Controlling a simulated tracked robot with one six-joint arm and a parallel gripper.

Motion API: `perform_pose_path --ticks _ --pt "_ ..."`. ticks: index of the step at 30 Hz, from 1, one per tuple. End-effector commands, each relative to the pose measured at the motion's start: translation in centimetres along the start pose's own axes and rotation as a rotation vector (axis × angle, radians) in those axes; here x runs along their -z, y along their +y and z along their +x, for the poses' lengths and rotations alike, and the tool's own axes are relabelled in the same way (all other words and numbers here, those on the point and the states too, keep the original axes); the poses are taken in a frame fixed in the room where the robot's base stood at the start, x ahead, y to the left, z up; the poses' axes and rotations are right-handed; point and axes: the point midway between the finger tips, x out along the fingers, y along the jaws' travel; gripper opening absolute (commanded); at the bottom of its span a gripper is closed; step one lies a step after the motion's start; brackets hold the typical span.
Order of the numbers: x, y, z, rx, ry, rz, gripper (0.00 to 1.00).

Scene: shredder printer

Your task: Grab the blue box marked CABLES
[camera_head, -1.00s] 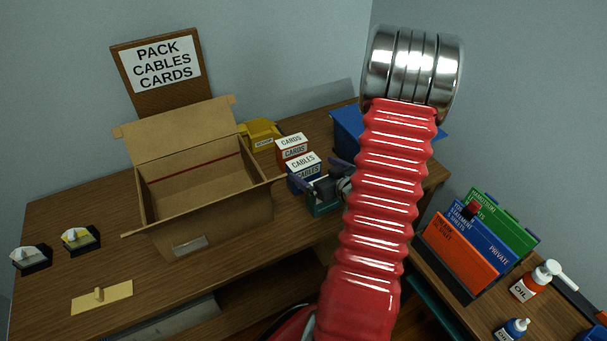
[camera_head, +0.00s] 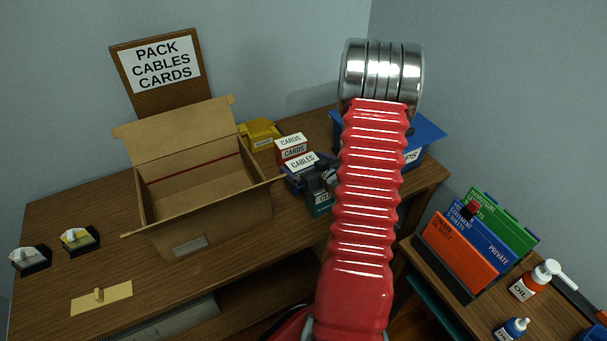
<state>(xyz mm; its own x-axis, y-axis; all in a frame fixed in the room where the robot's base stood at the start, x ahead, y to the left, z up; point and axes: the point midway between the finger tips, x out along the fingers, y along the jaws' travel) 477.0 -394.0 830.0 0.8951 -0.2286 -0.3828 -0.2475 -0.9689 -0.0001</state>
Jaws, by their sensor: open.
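The blue CABLES box (camera_head: 301,163) with a white labelled top stands on the wooden desk, right of the open cardboard box. My gripper (camera_head: 308,174) is at this box, with its dark jaws open close around its sides. The jaws and wrist hide most of the box's front. I cannot tell whether the jaws touch it. My red ribbed arm hides part of the wrist.
A red and white CARDS box (camera_head: 291,146) stands just behind. A teal box (camera_head: 322,203) is close in front. The open cardboard box (camera_head: 205,222) is left, a yellow item (camera_head: 259,132) behind, and a blue bin (camera_head: 425,137) right.

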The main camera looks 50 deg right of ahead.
Motion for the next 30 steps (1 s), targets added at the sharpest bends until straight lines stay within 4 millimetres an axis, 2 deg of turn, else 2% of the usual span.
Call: perform_pose_path --ticks 3,19,30 --pt "0.02 -0.05 0.79 0.001 0.000 -0.001 1.00" --pt "0.02 -0.07 0.82 0.001 0.000 -0.001 1.00" --pt "0.03 -0.07 0.82 0.001 0.000 -0.001 0.74"
